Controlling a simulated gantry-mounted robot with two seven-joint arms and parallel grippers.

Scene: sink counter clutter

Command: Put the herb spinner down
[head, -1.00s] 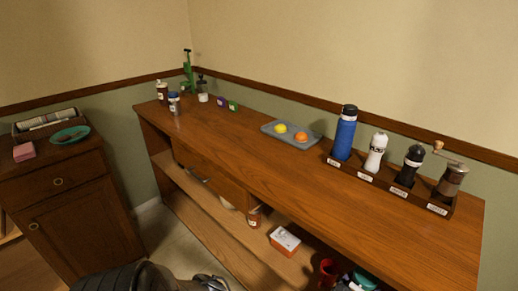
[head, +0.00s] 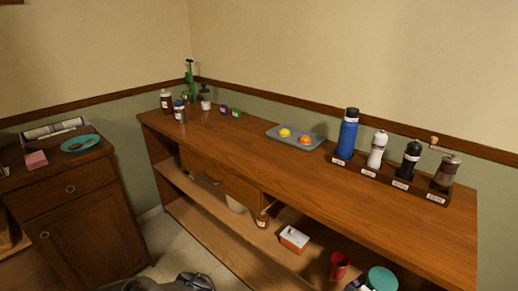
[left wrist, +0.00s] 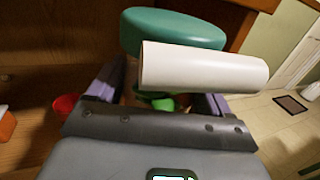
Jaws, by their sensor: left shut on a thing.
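The herb spinner seems to be the thing with the round teal top (left wrist: 172,30) and a white cylinder (left wrist: 205,68) across it in the left wrist view. Its teal top also shows at the bottom edge of the head view (head: 382,279), in front of the lower shelf. My left gripper (left wrist: 155,98) is shut on it, with a finger on each side. Green parts show between the fingers; the exact grip is hidden behind the white cylinder. I cannot tell whether the spinner touches a surface. My right gripper is not in view.
A red mug (head: 338,265) and a white-and-red box (head: 293,238) stand on the lower shelf (head: 240,250). The wooden counter (head: 330,195) has a wide clear stretch in front of a grey tray (head: 290,140) and a rack of bottle and grinders (head: 395,178).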

